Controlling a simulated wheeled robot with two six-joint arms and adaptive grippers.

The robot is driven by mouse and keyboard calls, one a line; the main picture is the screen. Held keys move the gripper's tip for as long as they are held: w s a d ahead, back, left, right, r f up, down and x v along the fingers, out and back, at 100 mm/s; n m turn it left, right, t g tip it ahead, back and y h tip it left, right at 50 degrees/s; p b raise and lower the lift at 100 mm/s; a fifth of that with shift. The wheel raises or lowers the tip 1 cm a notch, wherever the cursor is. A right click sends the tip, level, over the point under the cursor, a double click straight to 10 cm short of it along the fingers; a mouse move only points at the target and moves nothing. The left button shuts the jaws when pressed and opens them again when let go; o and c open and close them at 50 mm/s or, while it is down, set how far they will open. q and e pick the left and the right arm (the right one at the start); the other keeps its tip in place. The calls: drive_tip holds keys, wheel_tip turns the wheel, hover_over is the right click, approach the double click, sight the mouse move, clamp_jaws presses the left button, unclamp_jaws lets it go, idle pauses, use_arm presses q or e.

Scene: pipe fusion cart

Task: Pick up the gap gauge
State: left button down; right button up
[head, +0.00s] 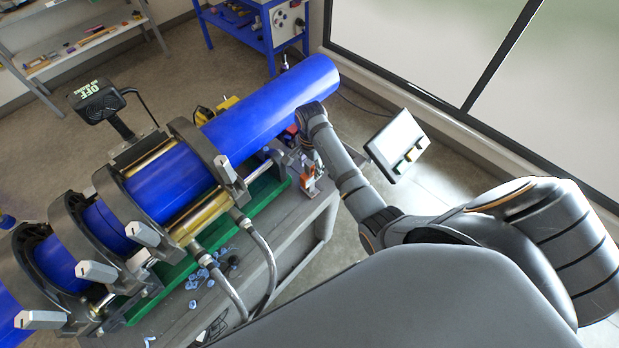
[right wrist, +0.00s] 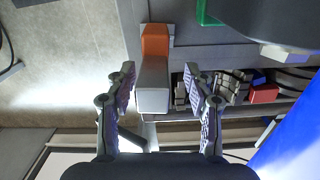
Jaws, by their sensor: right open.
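An orange and grey block, which looks like the gap gauge (right wrist: 154,72), stands at the edge of the grey cart top in the right wrist view. In the head view its orange part (head: 309,180) shows just below my right gripper (head: 301,155), partly hidden. In the right wrist view my right gripper (right wrist: 160,80) is open, with one finger on each side of the block's grey end. Gaps show between the block and both fingers. My left gripper is not in view.
A long blue pipe (head: 270,100) lies clamped in the fusion machine, close beside my right gripper. Hoses (head: 262,255) and blue shavings (head: 205,268) are on the cart. A tilted panel (head: 398,145) stands to the right. A red block (right wrist: 263,94) lies nearby.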

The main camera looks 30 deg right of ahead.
drive_tip(key=shift+s+a+r, duration=0.2)
drive_tip(key=shift+s, duration=0.05)
drive_tip(key=shift+c, duration=0.7)
drive_tip(key=shift+s+a+r, duration=0.25)
drive_tip(key=shift+s, duration=0.1)
drive_tip(key=c, duration=0.5)
drive_tip(key=shift+c, duration=1.1)
drive_tip(key=shift+w+d+f, duration=0.15)
drive_tip(key=shift+w, duration=0.05)
drive_tip(key=shift+c, duration=1.2)
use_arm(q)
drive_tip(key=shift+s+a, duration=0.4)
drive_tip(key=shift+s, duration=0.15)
use_arm(e)
clamp_jaws()
